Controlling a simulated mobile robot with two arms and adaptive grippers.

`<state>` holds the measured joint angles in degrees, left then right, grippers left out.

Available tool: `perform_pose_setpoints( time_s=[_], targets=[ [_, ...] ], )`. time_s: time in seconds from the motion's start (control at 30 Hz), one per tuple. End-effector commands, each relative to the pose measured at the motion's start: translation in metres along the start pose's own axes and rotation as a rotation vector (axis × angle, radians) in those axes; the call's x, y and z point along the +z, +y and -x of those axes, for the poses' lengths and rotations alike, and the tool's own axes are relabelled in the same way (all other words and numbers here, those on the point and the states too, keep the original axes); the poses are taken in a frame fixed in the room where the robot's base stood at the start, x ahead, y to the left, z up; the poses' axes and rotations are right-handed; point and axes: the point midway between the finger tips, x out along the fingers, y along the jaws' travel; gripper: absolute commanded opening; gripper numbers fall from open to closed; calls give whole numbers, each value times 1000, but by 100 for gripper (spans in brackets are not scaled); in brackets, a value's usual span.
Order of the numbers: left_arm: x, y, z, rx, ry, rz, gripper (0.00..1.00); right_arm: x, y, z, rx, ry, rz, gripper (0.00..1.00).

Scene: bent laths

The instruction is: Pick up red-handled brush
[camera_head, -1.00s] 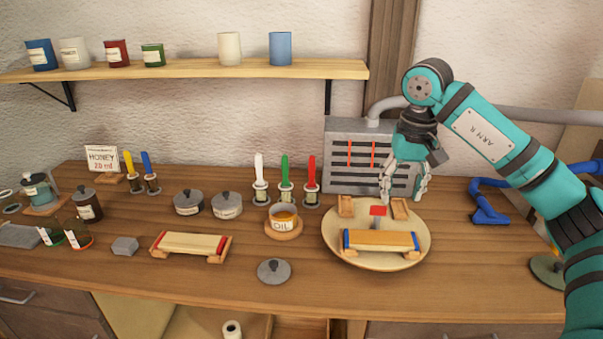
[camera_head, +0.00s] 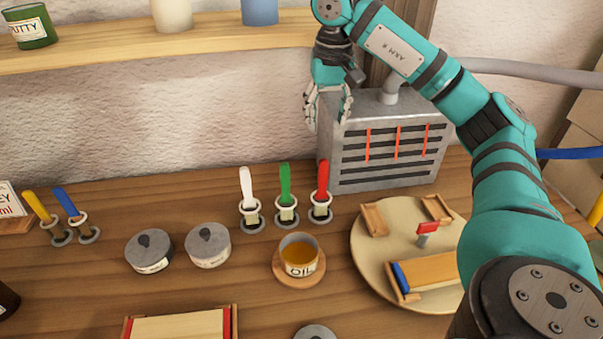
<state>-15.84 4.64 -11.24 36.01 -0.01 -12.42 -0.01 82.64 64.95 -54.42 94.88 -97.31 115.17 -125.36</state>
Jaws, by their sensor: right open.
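The red-handled brush (camera_head: 322,178) stands upright in a ring holder on the table, handle up. It is the rightmost of three brushes in a row, beside the green-handled brush (camera_head: 285,186) and the white-handled brush (camera_head: 246,187). My right gripper (camera_head: 327,112) is open and empty, fingers pointing down. In the picture it is above the red handle, apart from it, in front of the grey slotted box. My left gripper is not in view.
A grey slotted box (camera_head: 390,168) with red bars stands close behind the red brush. An oil cup (camera_head: 299,256) on a coaster is in front. A round board (camera_head: 375,262) with wooden blocks lies to the right. Two lidded pots (camera_head: 208,246) (camera_head: 149,252) stand left.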

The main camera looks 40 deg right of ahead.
Motion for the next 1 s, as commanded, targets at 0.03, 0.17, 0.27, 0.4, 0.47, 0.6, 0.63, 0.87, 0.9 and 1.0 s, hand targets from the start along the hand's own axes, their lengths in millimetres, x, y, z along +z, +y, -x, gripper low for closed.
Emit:
perform_pose_setpoints(
  time_s=[0.03,0.17,0.27,0.4,0.47,0.6,0.63,0.87,0.9,1.0],
  targets=[
    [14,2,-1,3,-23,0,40,0,0,-3,1,-1,0,48],
    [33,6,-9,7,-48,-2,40,1,0,-21,2,-5,1,48],
    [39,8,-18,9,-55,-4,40,2,-1,-42,1,-6,2,48],
    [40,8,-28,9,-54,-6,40,2,0,-69,0,-6,2,48],
    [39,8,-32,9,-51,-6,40,2,0,-81,1,-6,0,48],
    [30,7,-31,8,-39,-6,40,2,0,-104,2,-5,1,48],
    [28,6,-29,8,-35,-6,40,1,1,-107,3,-5,1,48],
    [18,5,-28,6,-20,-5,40,1,1,-124,1,-1,0,48],
    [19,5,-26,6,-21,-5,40,1,1,-127,2,-2,0,48],
    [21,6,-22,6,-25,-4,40,4,2,-139,3,-4,0,48]
  ],
)
